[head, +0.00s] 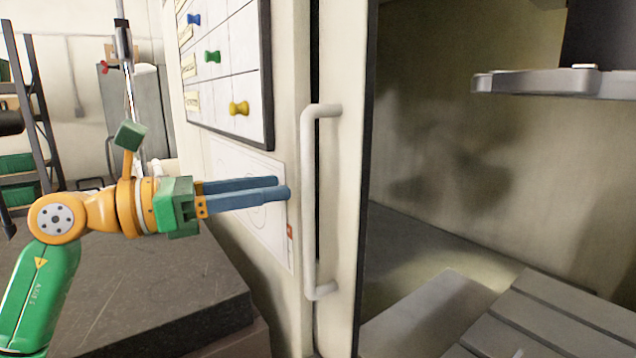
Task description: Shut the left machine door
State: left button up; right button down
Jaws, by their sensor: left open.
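The left machine door (346,70) is a cream panel with a dark edge, with the machine's interior open to its right. A long white vertical bar handle (309,200) is fixed on it. My left gripper (284,188) comes in from the left with two blue-grey fingers pointing right. The fingers are parted, with nothing seen between them, and their tips show just left of the handle's middle. I cannot tell whether they touch anything. My right gripper is not in view.
A board (229,70) with coloured knobs hangs on the cream panel above my left gripper. A dark slab (150,300) lies below my left arm. Inside the machine are a slotted grey bed (565,312) and a grey round part (545,83) overhead. Shelving (38,110) stands far left.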

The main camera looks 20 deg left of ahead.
aim_at(303, 181)
pick_arm(q)
jog(key=p+x, duration=0.1)
jog(key=x, duration=0.1)
jog(key=p+x, duration=0.1)
jog(key=x, duration=0.1)
jog(key=s+p+x, duration=0.1)
jog(key=x, duration=0.1)
jog(key=shift+d+r, duration=0.35)
jog(key=shift+d, duration=0.1)
jog(key=shift+w+f, duration=0.15)
jog(key=shift+w, duration=0.1)
jog(key=shift+a, duration=0.15)
jog(key=shift+c, duration=0.4)
jog(key=shift+s, duration=0.15)
grip_shut()
